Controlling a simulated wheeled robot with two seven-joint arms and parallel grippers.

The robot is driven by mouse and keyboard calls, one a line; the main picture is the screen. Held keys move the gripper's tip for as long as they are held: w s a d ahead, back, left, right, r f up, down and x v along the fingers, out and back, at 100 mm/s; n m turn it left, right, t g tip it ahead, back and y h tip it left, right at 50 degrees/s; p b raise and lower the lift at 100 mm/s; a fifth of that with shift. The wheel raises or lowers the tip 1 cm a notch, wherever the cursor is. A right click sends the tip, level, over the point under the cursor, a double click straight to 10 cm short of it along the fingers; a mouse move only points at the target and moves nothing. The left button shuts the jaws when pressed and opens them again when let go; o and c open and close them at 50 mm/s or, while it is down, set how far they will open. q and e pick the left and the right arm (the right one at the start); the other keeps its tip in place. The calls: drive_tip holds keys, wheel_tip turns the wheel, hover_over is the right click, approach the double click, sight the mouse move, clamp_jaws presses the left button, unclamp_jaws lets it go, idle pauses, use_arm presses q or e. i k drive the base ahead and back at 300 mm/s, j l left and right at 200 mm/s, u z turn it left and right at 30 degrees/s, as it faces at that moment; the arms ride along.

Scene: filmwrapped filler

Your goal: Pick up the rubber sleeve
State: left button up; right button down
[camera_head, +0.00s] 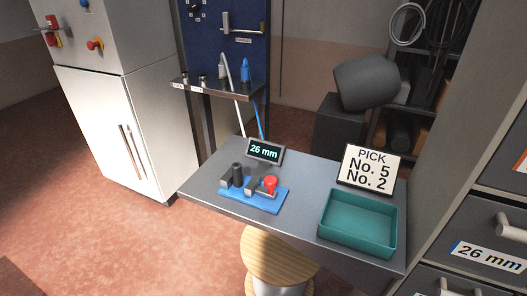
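No item in view is clearly marked as the rubber sleeve. A small dark upright cylinder (238,174), which may be it, stands at the left of a blue-based fixture (262,203) on the grey table. Its detail is too small to tell whether it is hollow. The fixture also has grey blocks and a red knob (270,185). Neither of my grippers is in view.
The grey table (290,222) also holds a display (264,151) reading "26 mm", a sign (369,168) reading "PICK No. 5 No. 2" and an empty teal tray (357,241). A wooden spool (275,262) stands below. Drawers (490,254), one labelled "26 mm", stand right.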

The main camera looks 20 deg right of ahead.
sight(236, 167)
drive_tip(key=i+j+z, duration=0.15)
drive_tip(key=i+z, duration=0.25)
drive_tip(key=i+j+z, duration=0.2)
drive_tip(key=z, duration=0.2)
drive_tip(key=i+j+z, duration=0.25)
drive_tip(key=z, duration=0.2)
drive_tip(key=i+j+z, duration=0.15)
drive_tip(key=j+z, duration=0.25)
drive_tip(key=i+j+z, duration=0.15)
drive_tip(key=j+z, duration=0.65)
drive_tip(key=j, duration=0.15)
drive_tip(key=j+z, duration=0.45)
